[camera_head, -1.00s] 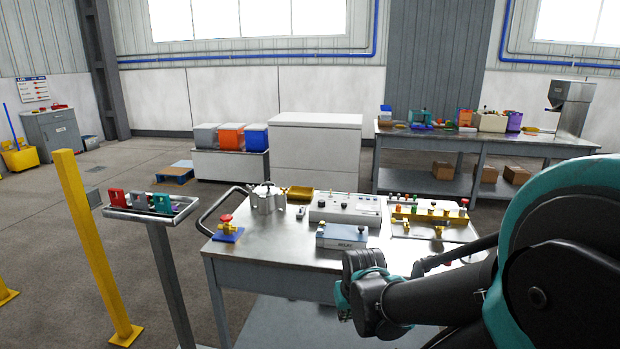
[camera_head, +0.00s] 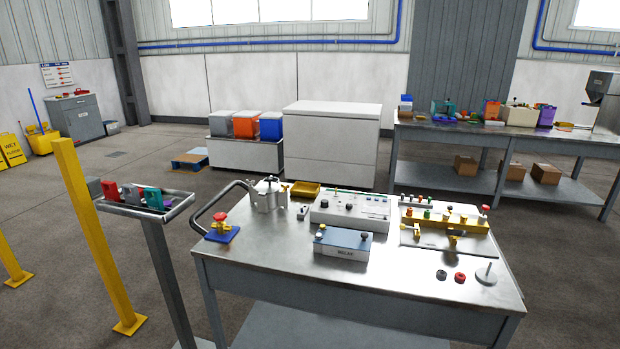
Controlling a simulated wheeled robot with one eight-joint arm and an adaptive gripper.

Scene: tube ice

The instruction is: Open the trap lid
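A silver metal vessel with knobs or clamps around its top (camera_head: 268,196) stands at the back left of the steel cart (camera_head: 285,260). It may be the trap; its lid looks shut, but it is too small to be sure. A small red-handled yellow valve on a blue base (camera_head: 222,228) sits in front of it, to the left. My gripper and arm are not in view.
The cart also carries a grey control box (camera_head: 350,208), a blue-topped box (camera_head: 343,242), a yellow valve rack (camera_head: 445,220) and a round plate with a post (camera_head: 486,275). A tray on a stand (camera_head: 147,207) and a yellow post (camera_head: 95,235) are at left. The cart's front middle is clear.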

